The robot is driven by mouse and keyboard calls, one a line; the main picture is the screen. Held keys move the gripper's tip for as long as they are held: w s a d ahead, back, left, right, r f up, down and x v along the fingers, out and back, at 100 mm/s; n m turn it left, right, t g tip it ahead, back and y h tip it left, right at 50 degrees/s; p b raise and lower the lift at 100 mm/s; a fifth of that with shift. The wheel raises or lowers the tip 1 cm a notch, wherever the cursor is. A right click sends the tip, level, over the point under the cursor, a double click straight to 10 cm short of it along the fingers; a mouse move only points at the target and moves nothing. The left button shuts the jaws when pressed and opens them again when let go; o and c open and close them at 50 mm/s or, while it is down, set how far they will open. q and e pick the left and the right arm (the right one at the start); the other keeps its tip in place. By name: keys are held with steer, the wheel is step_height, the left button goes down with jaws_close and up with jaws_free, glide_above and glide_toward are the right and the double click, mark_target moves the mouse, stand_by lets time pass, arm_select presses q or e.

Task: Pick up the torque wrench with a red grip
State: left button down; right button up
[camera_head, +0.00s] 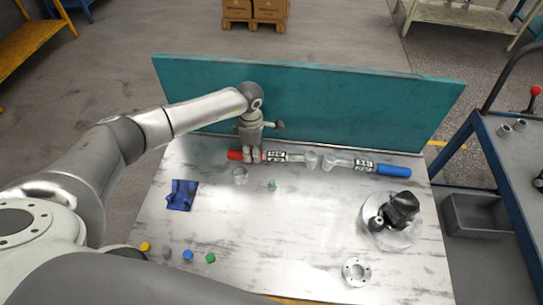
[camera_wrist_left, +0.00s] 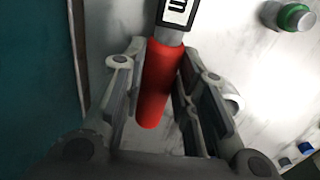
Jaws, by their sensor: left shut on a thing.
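The torque wrench with a red grip (camera_head: 235,155) lies along the back of the table, next to the teal panel. Its head points right, toward another wrench with a blue grip (camera_head: 393,170). My left gripper (camera_head: 250,157) points down and is shut on the red grip. In the left wrist view the red grip (camera_wrist_left: 158,82) is between the two fingers of my left gripper (camera_wrist_left: 165,60). I cannot tell whether the wrench touches the table. My right gripper is not in view.
A teal panel (camera_head: 330,110) stands along the table's back edge. In front of the wrenches are a small grey cylinder (camera_head: 240,176) and a green-topped piece (camera_head: 272,186). A blue cloth-like item (camera_head: 181,195) lies left, a dark motor (camera_head: 402,210) right, a flange (camera_head: 356,272) at front. The middle is clear.

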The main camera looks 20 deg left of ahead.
arm_select(q)
steer(key=shift+r, duration=0.15)
steer(key=shift+w+r+b, duration=0.1)
steer(key=shift+r+b, duration=0.3)
steer(key=shift+b, duration=0.05)
step_height(320, 180, up, 2)
steer(key=shift+d+r+b, duration=0.15)
steer(key=shift+r+b, duration=0.05)
steer(key=shift+b, duration=0.35)
steer(key=s+d+r+b, duration=0.4)
steer(key=s+d+r, duration=0.3)
steer(key=s, duration=0.5)
steer(key=shift+d+r, duration=0.25)
steer(key=shift+r, duration=1.05)
steer(key=c, duration=1.9)
jaws_free()
steer(key=shift+w, duration=0.1)
jaws_close()
